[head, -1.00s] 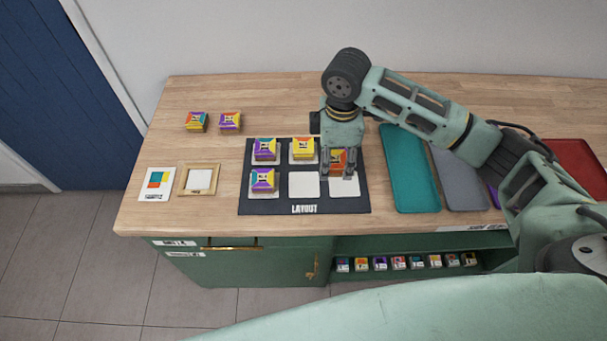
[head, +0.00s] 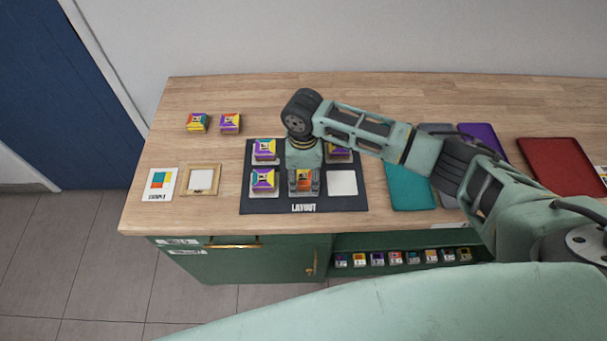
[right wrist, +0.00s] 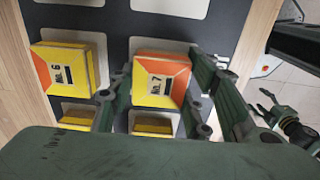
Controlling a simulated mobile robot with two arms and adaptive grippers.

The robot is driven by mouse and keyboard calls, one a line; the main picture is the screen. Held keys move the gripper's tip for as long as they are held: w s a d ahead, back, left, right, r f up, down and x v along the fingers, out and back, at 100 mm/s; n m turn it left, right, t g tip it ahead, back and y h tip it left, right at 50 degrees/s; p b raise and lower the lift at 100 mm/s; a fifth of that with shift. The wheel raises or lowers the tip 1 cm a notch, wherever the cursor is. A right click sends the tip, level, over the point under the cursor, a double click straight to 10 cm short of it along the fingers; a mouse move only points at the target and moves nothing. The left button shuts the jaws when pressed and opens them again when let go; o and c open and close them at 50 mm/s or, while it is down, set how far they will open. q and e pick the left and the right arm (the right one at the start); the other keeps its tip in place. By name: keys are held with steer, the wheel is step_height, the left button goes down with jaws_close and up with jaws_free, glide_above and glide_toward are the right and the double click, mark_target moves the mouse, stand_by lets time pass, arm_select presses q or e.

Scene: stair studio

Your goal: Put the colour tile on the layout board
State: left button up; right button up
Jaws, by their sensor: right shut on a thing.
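The dark layout board (head: 345,202) lies on the wooden worktop. My right gripper (head: 303,190) is shut on an orange and yellow colour tile (head: 302,179) over the front middle cell. In the right wrist view this tile (right wrist: 160,80), marked No. 7, sits between the fingers, squared with its white cell; I cannot tell whether it touches it. Tiles stand at the back left (head: 265,149), front left (head: 263,181) and back right (head: 340,155). The front right cell (head: 342,183) is bare. My gripper hides the back middle cell. A small green part at the right wrist view's edge may be my left gripper.
Two loose tiles (head: 230,123) stand at the back left. A sample card (head: 160,184) and a framed white square (head: 201,179) lie left of the board. Teal (head: 410,187) and red (head: 565,165) trays lie to the right. Several tiles (head: 395,258) stand on the shelf below.

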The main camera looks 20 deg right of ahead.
mark_target(303, 177)
steer(key=o, duration=0.7)
steer(key=shift+f, duration=0.1)
steer(key=o, duration=0.4)
arm_select(q)
steer(key=shift+w+a, duration=0.2)
steer(key=shift+a, duration=0.2)
arm_select(e)
steer(key=shift+o, duration=0.3)
arm_select(q)
steer(key=shift+s+f+b, duration=0.15)
steer(key=shift+f+b, duration=0.7)
arm_select(e)
step_height(303, 177, up, 12)
